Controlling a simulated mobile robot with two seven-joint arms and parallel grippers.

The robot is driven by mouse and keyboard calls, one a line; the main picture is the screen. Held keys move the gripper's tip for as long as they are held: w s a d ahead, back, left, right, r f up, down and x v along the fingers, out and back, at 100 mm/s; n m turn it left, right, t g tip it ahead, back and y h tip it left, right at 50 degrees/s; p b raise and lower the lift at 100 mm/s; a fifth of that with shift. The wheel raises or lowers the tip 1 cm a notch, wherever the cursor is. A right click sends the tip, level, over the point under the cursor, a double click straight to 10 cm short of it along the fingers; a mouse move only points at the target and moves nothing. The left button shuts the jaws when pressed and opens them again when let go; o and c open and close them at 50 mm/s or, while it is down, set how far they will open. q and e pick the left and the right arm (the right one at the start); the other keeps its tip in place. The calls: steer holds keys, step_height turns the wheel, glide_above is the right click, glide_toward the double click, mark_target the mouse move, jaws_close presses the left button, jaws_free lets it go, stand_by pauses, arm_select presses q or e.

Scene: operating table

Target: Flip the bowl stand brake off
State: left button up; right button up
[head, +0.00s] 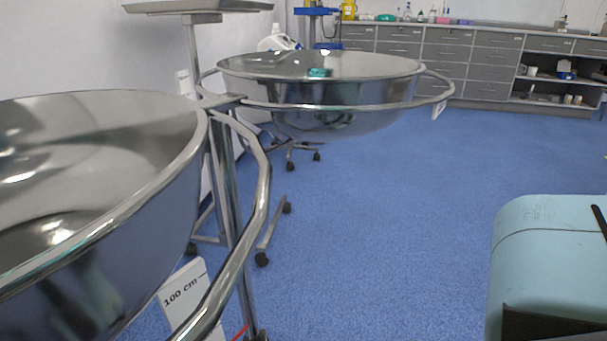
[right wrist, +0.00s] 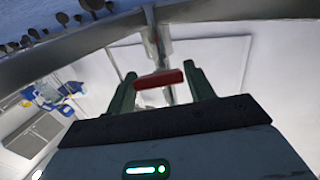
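The bowl stand has two shiny steel bowls in ring holders, one large at the left (head: 90,200) and one farther back (head: 320,90), on a steel post (head: 225,185). A red lever, likely the brake (right wrist: 158,79), shows in the right wrist view by a metal leg. My right gripper (right wrist: 163,80) is open, its two green fingers on either side of the red lever in the picture. I cannot tell whether they touch it. A thin red piece (head: 240,332) shows low by the post in the head view. My left gripper is not in view.
A white "100 cm" sign (head: 190,295) is behind the near bowl's ring. A wheeled stand with a steel tray (head: 197,6) is close behind. Grey drawer cabinets (head: 430,55) line the back. The blue floor (head: 400,200) is clear in the middle.

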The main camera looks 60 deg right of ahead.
steer(key=c, duration=1)
steer(key=shift+s+r+g+p, duration=0.15)
steer(key=shift+r+g+p, duration=0.15)
steer(key=shift+p, duration=0.7)
steer(key=shift+c, duration=0.2)
step_height(320, 180, up, 3)
steer(key=g+p, duration=0.3)
steer(key=p, duration=0.5)
steer(key=shift+s+f, duration=0.1)
steer(key=shift+f, duration=0.05)
arm_select(q)
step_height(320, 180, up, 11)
steer(key=p, duration=0.1)
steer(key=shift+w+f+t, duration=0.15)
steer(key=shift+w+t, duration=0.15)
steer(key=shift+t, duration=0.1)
arm_select(e)
steer(key=shift+g, duration=0.7)
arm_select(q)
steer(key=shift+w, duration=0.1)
arm_select(e)
steer(key=o, duration=1.4)
